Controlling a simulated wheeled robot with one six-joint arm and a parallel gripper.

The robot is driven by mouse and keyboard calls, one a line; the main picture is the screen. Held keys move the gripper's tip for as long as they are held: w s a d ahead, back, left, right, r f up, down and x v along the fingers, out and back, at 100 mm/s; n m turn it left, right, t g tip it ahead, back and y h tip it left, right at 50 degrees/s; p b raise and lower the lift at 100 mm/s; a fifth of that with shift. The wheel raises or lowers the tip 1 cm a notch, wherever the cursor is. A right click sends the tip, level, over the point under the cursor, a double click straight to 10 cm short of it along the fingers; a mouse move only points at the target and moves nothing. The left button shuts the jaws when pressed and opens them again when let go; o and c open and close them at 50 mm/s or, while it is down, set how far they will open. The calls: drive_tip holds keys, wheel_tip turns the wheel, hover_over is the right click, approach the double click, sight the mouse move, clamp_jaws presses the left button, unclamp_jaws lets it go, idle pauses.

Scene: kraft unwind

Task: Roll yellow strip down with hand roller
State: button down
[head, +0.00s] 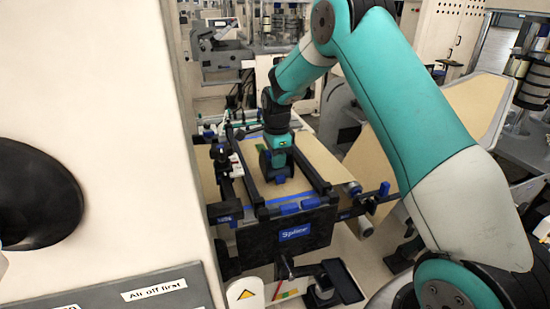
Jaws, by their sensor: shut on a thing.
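My gripper (276,158) points down over the splice table, between its two dark side rails. It is shut on a dark thing that I take to be the hand roller (268,165), which is mostly hidden by the gripper and small in the picture. The roller is close above or on the brown kraft web (290,188); I cannot tell whether it touches. I cannot make out the yellow strip; the area under the gripper is hidden.
The splice table's front carries a black panel with a blue "Splice" label (295,232). A black tray (341,281) sits below it. A white machine housing (110,130) closes the left side.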

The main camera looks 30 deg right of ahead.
sight(281, 177)
drive_tip(key=shift+s+a+f, duration=0.15)
drive_tip(key=shift+s+a, duration=0.05)
drive_tip(key=shift+s, duration=0.75)
drive_tip(key=shift+s+a+f, duration=0.1)
drive_tip(key=shift+s+a, duration=0.05)
drive_tip(key=shift+s, duration=0.8)
drive_tip(key=shift+r, duration=0.1)
wheel_tip(281, 177, up, 7)
drive_tip(key=p, duration=0.5)
drive_tip(key=shift+w+r, duration=0.15)
drive_tip(key=shift+w, duration=0.05)
